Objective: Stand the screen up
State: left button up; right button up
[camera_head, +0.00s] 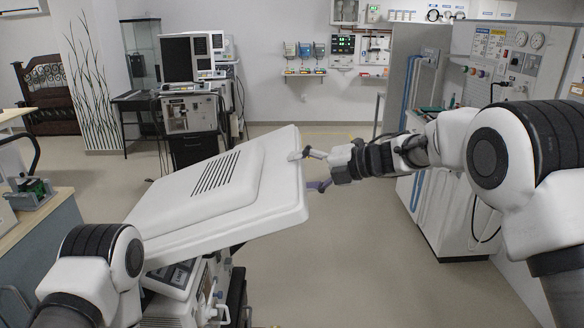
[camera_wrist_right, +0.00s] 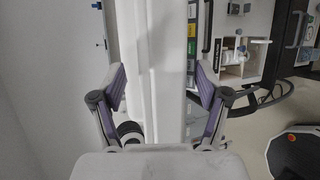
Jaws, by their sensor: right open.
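The screen (camera_head: 215,185) is a white panel with dark slots in its raised back. It lies tilted over the ventilator (camera_head: 185,290), its right end higher than its near left end. My right gripper (camera_head: 305,170) is open at the screen's right edge, one finger above and one below. In the right wrist view the screen's white edge (camera_wrist_right: 162,60) runs between the two spread fingers, with a visible gap to the right finger; contact on the left side is unclear. The screen's display side is hidden. My left gripper is out of view; only part of my left arm shows.
Another ventilator with a monitor (camera_head: 190,60) stands at the back left. A tall grey panel cabinet (camera_head: 490,60) with gauges stands on the right behind my right arm. A desk (camera_head: 40,225) is at the left edge. The floor (camera_head: 340,260) right of the screen is clear.

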jog(key=x, duration=0.3)
jog(key=shift+w+f, duration=0.25)
jog(key=shift+w, duration=0.15)
jog(key=shift+s+r, duration=0.15)
jog(key=shift+s, duration=0.15)
grip_shut()
jog(key=shift+d+p, duration=0.1)
jog(key=shift+p, duration=0.2)
